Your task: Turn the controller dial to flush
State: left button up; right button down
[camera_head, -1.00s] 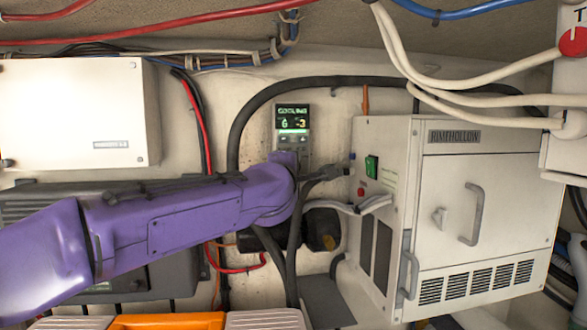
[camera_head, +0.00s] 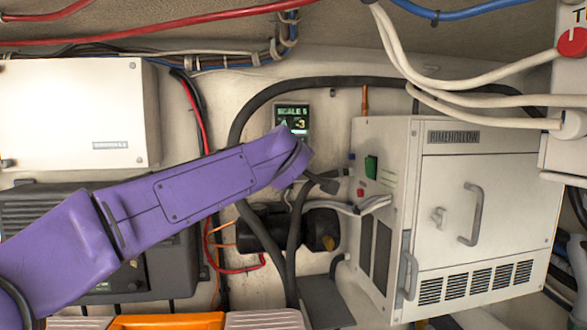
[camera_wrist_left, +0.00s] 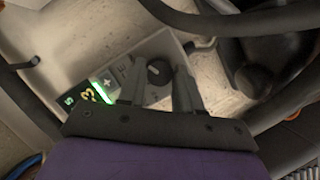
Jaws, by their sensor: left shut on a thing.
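The controller (camera_head: 292,112) is a small upright panel on the back wall in the head view, its lit screen reading "SCALE 5" above partly covered characters. My left arm covers its lower part there. In the left wrist view the controller (camera_wrist_left: 148,55) shows tilted, with its lit screen, plus-marked button and round dark dial (camera_wrist_left: 158,71). My left gripper (camera_wrist_left: 159,72) has one finger on each side of the dial and is shut on it. The dial's pointer setting cannot be read. My right gripper is not in view.
A white cabinet (camera_head: 478,180) with a handle stands right of the controller. A thick black hose (camera_head: 240,125) arches around the controller. A white box (camera_head: 75,112) and dark ribbed unit (camera_head: 168,255) are at left. Cables (camera_head: 480,95) cross the upper right.

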pick_arm(q)
jog(key=shift+a+r, duration=0.1)
jog(key=shift+r, duration=0.15)
dwell(0.3)
jog(key=o, duration=0.9)
jog(key=shift+o, duration=0.7)
jog(key=shift+w+f, duration=0.1)
jog(key=shift+f, duration=0.05)
jog(key=d+b+v, duration=0.1)
jog(key=b+v, duration=0.3)
jog(key=v, duration=0.6)
jog(key=shift+s+a, duration=0.2)
jog(key=shift+a, duration=0.25)
